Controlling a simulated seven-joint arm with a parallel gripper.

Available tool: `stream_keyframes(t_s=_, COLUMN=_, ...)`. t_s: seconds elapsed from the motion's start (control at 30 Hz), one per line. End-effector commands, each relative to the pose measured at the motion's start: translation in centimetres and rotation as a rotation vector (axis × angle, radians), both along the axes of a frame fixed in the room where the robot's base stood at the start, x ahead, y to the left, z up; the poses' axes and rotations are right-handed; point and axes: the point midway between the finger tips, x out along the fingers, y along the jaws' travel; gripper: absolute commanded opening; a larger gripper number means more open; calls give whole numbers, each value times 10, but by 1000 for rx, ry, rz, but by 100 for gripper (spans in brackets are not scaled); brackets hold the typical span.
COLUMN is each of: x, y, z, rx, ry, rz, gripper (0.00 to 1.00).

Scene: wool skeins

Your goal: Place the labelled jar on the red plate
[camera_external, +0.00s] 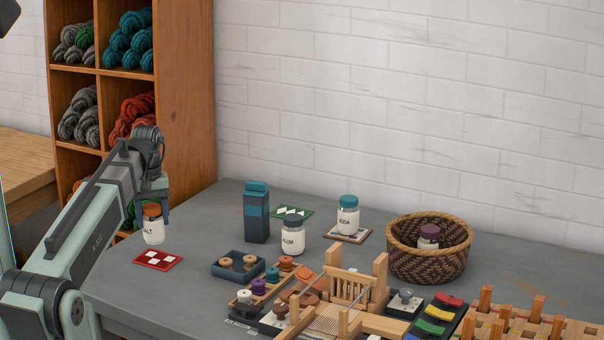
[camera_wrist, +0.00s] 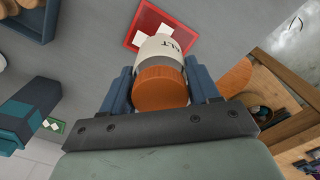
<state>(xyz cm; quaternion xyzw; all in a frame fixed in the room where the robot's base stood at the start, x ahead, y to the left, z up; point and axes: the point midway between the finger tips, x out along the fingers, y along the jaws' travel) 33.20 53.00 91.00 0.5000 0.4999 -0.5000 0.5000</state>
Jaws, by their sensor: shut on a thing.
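A white jar (camera_external: 153,230) with an orange lid and a label reading SALT is held in my gripper (camera_external: 152,207). The jar (camera_wrist: 159,56) sits between the two blue fingers of my gripper (camera_wrist: 160,85) in the wrist view. A small red plate (camera_external: 158,259) with white squares lies on the grey table. The jar is above the plate, and its base appears apart from it. In the wrist view the plate (camera_wrist: 133,36) shows behind the jar, which hides part of it.
Other jars stand on the table: ALUM (camera_external: 292,239), SODA (camera_external: 348,218) on a brown-edged mat, and a purple-lidded one in a woven basket (camera_external: 412,268). A blue carton (camera_external: 256,215), blue tray (camera_external: 216,268) and wooden loom (camera_external: 352,286) stand right of the plate.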

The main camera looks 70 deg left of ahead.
Motion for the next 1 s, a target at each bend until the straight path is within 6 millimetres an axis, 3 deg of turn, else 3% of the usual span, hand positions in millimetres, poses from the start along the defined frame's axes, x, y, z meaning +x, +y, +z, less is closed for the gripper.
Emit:
stream_keyframes(t_s=0.53, x=0, y=0, z=-45, rx=-1, ry=0, rz=0, gripper=22)
stream_keyframes(t_s=0.97, x=0, y=0, z=-50, rx=0, ry=0, rz=0, gripper=22)
stream_keyframes(t_s=1.0, x=0, y=0, z=-51, rx=0, ry=0, rz=0, gripper=61)
